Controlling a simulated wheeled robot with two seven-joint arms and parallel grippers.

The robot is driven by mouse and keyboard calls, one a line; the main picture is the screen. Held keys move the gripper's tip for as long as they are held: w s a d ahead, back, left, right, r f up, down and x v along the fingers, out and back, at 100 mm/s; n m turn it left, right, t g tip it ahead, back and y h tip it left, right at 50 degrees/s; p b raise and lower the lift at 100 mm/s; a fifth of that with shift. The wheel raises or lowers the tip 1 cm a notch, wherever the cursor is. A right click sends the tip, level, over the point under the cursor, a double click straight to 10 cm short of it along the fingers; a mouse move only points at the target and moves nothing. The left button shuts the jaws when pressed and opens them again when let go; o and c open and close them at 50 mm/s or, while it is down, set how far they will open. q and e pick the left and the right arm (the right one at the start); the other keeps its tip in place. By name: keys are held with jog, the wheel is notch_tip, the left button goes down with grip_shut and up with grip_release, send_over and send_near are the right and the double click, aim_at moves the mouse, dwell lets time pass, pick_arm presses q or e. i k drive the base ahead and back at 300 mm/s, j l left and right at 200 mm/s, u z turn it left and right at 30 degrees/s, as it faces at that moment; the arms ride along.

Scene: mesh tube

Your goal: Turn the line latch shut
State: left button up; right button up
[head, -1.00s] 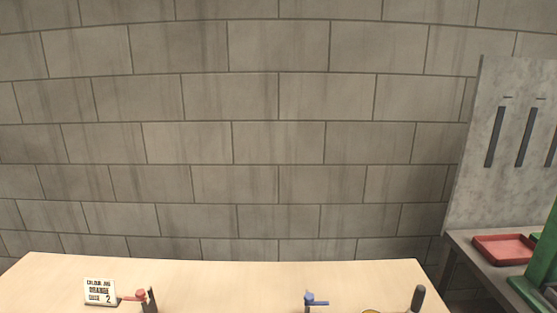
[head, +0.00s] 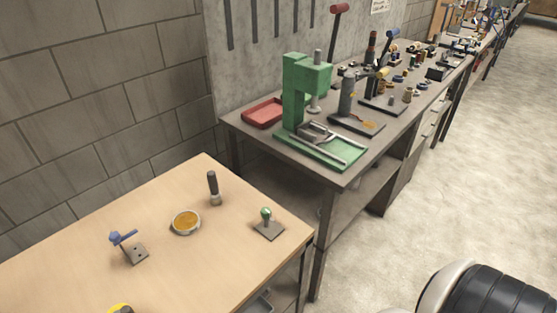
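A blue-handled lever (head: 123,237) stands on a small grey plate (head: 135,254) on the light wooden table (head: 60,285). Its handle sticks out sideways near the top of a short post. I cannot tell from this view whether it is the line latch or whether it is turned shut. A green ball-topped knob (head: 266,213) on a grey square plate (head: 270,231) stands near the table's right corner. Neither of my grippers is in view.
Between them are a round orange-filled dish (head: 185,222) and an upright black-handled tool (head: 213,188). A yellow object (head: 120,309) is cut off at the bottom. A dark bench (head: 345,178) holds a green press (head: 298,90), red tray (head: 264,113) and several tools.

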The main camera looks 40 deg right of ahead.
aim_at(266, 212)
jog(key=z, duration=1.05)
jog(key=l+u, duration=0.3)
jog(key=l, duration=0.15)
jog(key=i+l, duration=0.05)
